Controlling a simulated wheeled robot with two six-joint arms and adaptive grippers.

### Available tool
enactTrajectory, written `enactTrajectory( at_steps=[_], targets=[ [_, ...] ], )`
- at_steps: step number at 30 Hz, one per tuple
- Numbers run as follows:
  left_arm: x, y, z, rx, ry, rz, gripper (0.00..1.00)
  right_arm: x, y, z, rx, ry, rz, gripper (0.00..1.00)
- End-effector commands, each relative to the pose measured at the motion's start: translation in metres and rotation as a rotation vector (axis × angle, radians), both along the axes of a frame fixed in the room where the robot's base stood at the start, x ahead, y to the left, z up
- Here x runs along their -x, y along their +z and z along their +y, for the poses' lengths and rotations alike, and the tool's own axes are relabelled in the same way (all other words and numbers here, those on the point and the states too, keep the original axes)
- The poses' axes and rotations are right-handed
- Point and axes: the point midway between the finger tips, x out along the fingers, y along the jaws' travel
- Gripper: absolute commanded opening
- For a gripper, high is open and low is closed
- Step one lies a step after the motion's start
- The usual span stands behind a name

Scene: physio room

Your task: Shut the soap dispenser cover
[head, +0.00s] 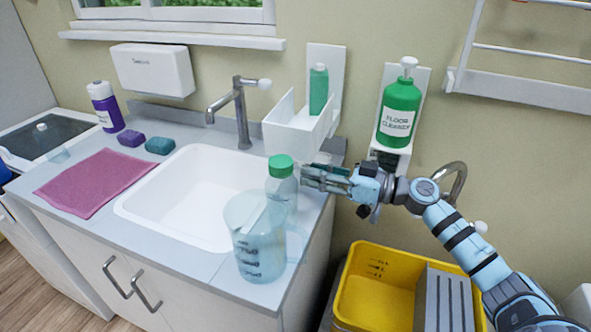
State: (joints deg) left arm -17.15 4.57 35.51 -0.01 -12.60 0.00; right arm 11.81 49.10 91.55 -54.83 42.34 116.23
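The soap dispenser (337,70) is mounted on the wall right of the tap. Its white cover (293,132) hangs open, tilted out from the wall, and a green bottle (318,90) shows upright inside. My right gripper (308,176) is just below the open cover, pointing left, with its tips close to a green-capped clear bottle (282,185). I see nothing held in it, but cannot tell how far its fingers are apart. My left gripper is not in view.
A clear jug (255,240) stands at the counter's front right corner. A floor cleaner bottle (398,110) sits in a wall bracket above my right wrist. The sink (185,195) is empty. A yellow mop bucket (375,300) stands below my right arm.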

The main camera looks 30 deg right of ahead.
Motion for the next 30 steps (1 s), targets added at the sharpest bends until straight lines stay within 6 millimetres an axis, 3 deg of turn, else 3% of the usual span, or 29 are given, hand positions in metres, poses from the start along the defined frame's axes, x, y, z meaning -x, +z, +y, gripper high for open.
enactTrajectory(
  at_steps=[7,18,24,30],
  targets=[
    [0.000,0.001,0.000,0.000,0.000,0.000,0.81,-0.031,0.000,0.028,-0.002,0.000,0.001,0.29],
    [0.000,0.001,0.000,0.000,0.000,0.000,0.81,-0.037,-0.001,0.033,0.001,-0.001,0.003,0.29],
    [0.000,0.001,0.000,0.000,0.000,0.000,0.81,-0.037,-0.001,0.033,0.002,-0.001,0.002,0.00],
    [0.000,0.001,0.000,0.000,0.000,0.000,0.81,-0.036,-0.001,0.033,0.002,-0.001,0.002,0.00]
  ],
)
